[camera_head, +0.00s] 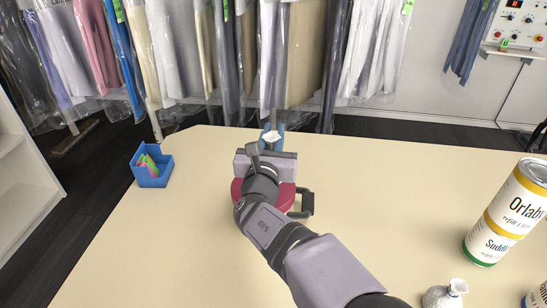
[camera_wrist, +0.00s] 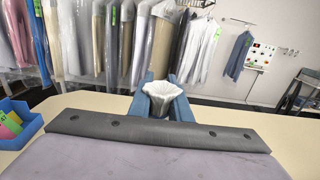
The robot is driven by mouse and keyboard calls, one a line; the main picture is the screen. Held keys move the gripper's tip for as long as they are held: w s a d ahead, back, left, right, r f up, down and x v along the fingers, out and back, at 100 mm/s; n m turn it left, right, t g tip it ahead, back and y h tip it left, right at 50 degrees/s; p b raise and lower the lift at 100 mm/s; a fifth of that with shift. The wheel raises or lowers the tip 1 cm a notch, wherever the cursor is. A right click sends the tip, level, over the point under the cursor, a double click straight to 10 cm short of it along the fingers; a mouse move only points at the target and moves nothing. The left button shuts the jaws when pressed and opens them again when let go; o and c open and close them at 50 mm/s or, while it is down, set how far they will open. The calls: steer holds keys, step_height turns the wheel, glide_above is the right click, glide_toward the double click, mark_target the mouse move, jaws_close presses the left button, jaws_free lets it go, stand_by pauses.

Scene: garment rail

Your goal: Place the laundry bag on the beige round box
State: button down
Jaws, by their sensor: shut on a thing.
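My gripper (camera_head: 271,137) is in the upper middle of the table in the head view, pointing away from me. Its blue fingers, also in the wrist view (camera_wrist: 164,98), are shut on a white, crumpled, bag-like thing (camera_wrist: 162,89), which looks like the laundry bag. Only its pale top (camera_head: 271,135) shows in the head view. Another small white tied bag (camera_head: 445,295) sits at the bottom right of the table. I cannot make out a beige round box in either view; my arm and gripper hide part of the table.
A dark red round thing with a black handle (camera_head: 305,204) is partly hidden beneath my wrist. A blue bin (camera_head: 153,178) with coloured tags stands at the left. Tall labelled cans (camera_head: 509,214) stand at the right. Garments hang behind the table (camera_head: 400,180), whose middle right is clear.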

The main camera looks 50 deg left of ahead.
steer(key=shift+f+p, duration=0.95)
steer(key=shift+f, duration=2.1)
steer(key=shift+f, duration=0.1)
steer(key=c, duration=1.6)
jaws_free()
steer(key=shift+c, duration=0.2)
steer(key=shift+r, duration=0.2)
steer(key=shift+s+d+f+b, duration=0.2)
steer(key=shift+s+d+b, duration=0.25)
steer(key=shift+s, duration=0.1)
steer(key=b+v, duration=0.4)
steer(key=v, duration=0.6)
steer(key=shift+s+d, duration=0.2)
steer(key=shift+d, duration=0.1)
